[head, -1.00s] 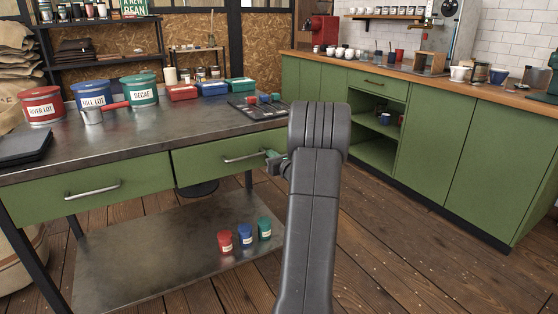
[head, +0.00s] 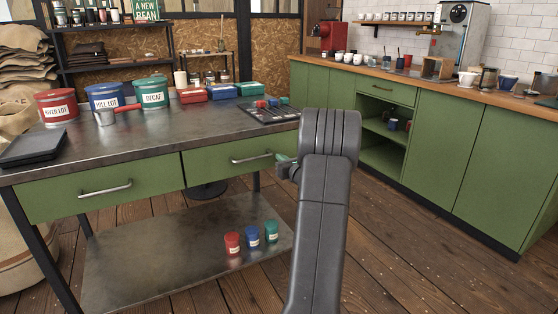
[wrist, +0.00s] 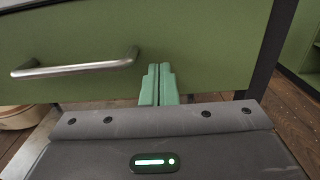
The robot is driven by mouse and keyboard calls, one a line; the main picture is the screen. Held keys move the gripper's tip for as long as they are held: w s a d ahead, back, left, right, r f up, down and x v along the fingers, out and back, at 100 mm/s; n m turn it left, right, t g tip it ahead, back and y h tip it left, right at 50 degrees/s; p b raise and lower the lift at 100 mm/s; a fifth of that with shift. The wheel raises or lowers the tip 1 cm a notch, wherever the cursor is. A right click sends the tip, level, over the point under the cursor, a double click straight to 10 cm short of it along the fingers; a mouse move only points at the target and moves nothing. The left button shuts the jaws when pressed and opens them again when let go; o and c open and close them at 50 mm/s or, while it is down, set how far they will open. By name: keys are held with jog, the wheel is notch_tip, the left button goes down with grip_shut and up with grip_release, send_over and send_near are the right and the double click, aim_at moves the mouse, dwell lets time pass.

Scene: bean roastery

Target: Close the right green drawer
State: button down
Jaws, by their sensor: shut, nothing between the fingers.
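The right green drawer (head: 222,170) is in the metal-topped table, with a silver bar handle (head: 252,158). Its front looks about level with the left green drawer (head: 60,196); I cannot tell whether a small gap remains. My gripper (head: 284,161) is at the right part of the drawer front, partly hidden by my arm in the head view. In the wrist view its green fingers (wrist: 159,85) are together and empty, pointing at the green front (wrist: 205,50) to the right of the handle (wrist: 75,68). They look touching or very near it.
The tabletop (head: 160,140) carries labelled tins, boxes and a dark tray (head: 270,110). Small red, blue and green tins stand on the lower shelf (head: 150,260). A dark table leg (wrist: 265,50) is right of the drawer. Green cabinets (head: 460,150) line the right; wooden floor between is clear.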

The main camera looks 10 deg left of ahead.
jog(key=p+v, duration=0.1)
jog(key=v, duration=1)
jog(key=shift+s+d+p, duration=0.25)
jog(key=shift+d+p, duration=0.05)
jog(key=shift+f, duration=0.1)
jog(key=b+x, duration=0.1)
jog(key=x, duration=1.2)
jog(key=shift+w+a, duration=0.35)
jog(key=shift+w, duration=0.1)
jog(key=shift+s, duration=0.15)
